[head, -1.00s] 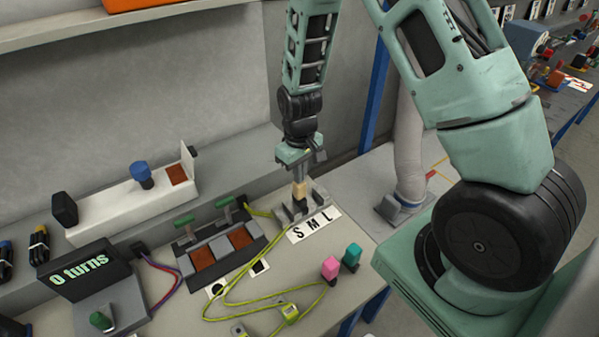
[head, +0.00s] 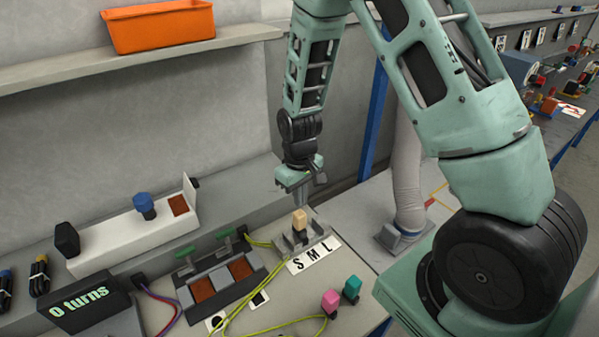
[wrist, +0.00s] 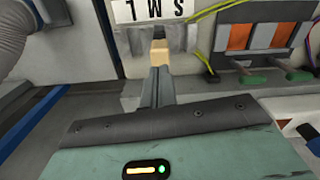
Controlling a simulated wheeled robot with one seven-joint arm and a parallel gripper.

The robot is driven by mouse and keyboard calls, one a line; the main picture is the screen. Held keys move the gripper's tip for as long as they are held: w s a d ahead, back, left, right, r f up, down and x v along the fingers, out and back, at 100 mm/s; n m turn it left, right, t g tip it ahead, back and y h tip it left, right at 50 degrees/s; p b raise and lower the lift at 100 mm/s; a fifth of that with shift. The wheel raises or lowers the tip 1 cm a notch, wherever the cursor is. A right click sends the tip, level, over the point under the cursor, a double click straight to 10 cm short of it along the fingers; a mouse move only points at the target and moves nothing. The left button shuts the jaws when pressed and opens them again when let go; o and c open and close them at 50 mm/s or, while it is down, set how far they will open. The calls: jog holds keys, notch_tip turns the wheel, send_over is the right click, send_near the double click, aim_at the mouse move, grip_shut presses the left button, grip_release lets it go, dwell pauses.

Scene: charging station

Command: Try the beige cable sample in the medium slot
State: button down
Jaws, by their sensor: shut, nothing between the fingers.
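The beige cable sample (head: 300,219) stands upright in the slotted grey holder (head: 283,246), in line with the letter M of the S M L label (head: 313,255). Its lower end is hidden in the holder. In the wrist view the beige sample (wrist: 160,52) shows just beyond my fingertips, with the holder (wrist: 182,38) behind it. My gripper (head: 299,199) is above the sample, apart from it, with its fingers shut and empty; the shut fingers also show in the wrist view (wrist: 158,80).
Pink (head: 331,300) and teal (head: 352,288) pieces stand in front of the holder. Yellow-green cables run beside it. A board with two brown pads (head: 222,270) and green levers is to its left, and a "0 turns" display (head: 80,300) farther left. A grey hose (head: 406,150) rises at right.

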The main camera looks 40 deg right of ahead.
notch_tip(320, 180, up, 16)
jog(key=b, duration=0.2)
jog(key=shift+r, duration=0.25)
dwell(0.7)
jog(key=s+a+f+n+b, duration=0.1)
jog(key=s+a+n, duration=0.5)
jog(key=s+a, duration=1.2)
jog(key=s, duration=0.5)
jog(key=shift+a+f+y, duration=0.2)
jog(key=shift+a+y, duration=0.1)
jog(key=shift+a, duration=0.1)
